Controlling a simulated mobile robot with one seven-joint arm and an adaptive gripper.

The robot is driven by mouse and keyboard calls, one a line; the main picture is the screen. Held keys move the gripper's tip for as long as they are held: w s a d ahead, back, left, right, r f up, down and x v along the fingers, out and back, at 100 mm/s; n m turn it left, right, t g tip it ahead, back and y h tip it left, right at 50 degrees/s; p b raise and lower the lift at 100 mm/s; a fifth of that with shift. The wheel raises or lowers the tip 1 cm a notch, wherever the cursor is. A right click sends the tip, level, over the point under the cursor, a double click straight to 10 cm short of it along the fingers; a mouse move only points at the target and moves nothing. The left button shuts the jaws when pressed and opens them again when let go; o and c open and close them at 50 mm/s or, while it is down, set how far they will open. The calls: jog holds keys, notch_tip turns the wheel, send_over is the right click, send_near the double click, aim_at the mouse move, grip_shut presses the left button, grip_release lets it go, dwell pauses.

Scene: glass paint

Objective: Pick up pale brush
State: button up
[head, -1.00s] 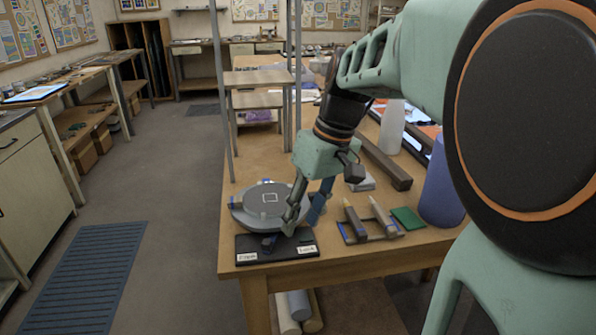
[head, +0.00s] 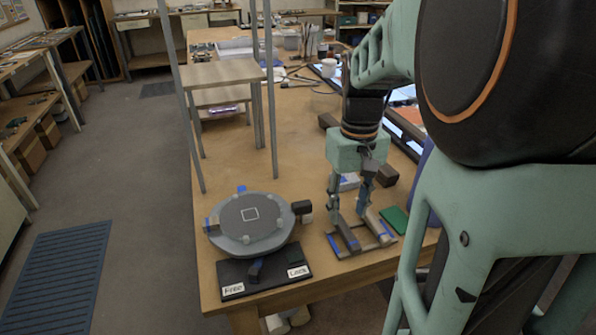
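A small rack with blue ends (head: 334,246) lies near the table's front edge and bears two thick brush-like sticks. The right one, the paler of the two (head: 379,230), looks like the pale brush. The left one (head: 347,236) looks darker from here. My gripper (head: 348,211) points down at the back of the rack with its fingers apart. Its left finger is left of the darker stick, and its right finger is close to the pale brush's far end. I cannot tell whether it touches either stick. The far ends are partly hidden by the fingers.
Left of the rack is a round grey turntable (head: 249,222) with a dark block at its rim. In front of it is a black Free/Lock plate (head: 232,280). A green pad (head: 393,220) lies right of the rack. Metal posts and a small shelf (head: 222,73) stand behind.

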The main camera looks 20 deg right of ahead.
aim_at(345, 228)
jog(key=shift+w+f, duration=0.1)
jog(key=shift+f, duration=2.6)
jog(key=shift+d, duration=0.1)
grip_shut()
